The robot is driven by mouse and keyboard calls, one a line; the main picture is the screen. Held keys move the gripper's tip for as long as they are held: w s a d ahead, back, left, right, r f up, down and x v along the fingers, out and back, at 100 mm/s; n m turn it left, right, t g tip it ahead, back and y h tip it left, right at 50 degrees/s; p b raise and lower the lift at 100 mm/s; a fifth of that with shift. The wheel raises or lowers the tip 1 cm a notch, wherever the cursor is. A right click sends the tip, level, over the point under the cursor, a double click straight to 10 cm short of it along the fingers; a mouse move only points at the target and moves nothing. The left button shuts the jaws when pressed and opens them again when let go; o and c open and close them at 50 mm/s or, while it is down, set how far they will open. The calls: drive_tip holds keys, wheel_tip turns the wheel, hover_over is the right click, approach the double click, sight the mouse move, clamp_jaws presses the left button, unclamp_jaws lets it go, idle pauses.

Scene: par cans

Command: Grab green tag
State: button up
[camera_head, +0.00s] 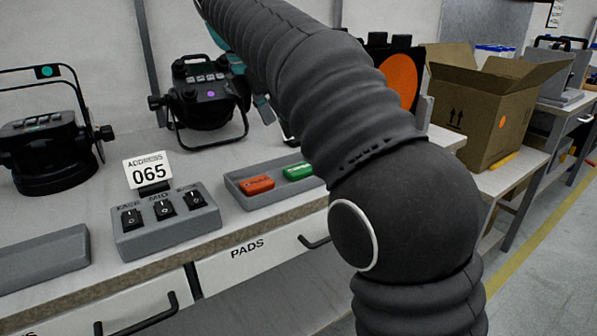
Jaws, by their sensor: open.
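A green tag (298,171) lies in the right part of a shallow grey tray (233,190) on the bench, right of an orange-red tag (258,184). My dark ribbed arm crosses in front of the tray's right end and covers it. Teal parts that look like my gripper (262,108) show at the arm's left edge, above and behind the tray and apart from the green tag. My arm hides much of them. No object shows held there.
A grey switch box (165,222) with an "ADDRESS 065" card (148,171) stands left of the tray. Black lamps (205,95) (45,150) stand behind. An open cardboard box (490,105) is on the right. Drawer handles (314,241) jut from the bench front.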

sight(298, 168)
drive_tip(key=b+x, duration=0.3)
drive_tip(key=x, duration=0.8)
drive_tip(key=shift+a+f, duration=0.1)
drive_tip(key=shift+f, duration=0.15)
drive_tip(key=c, duration=1)
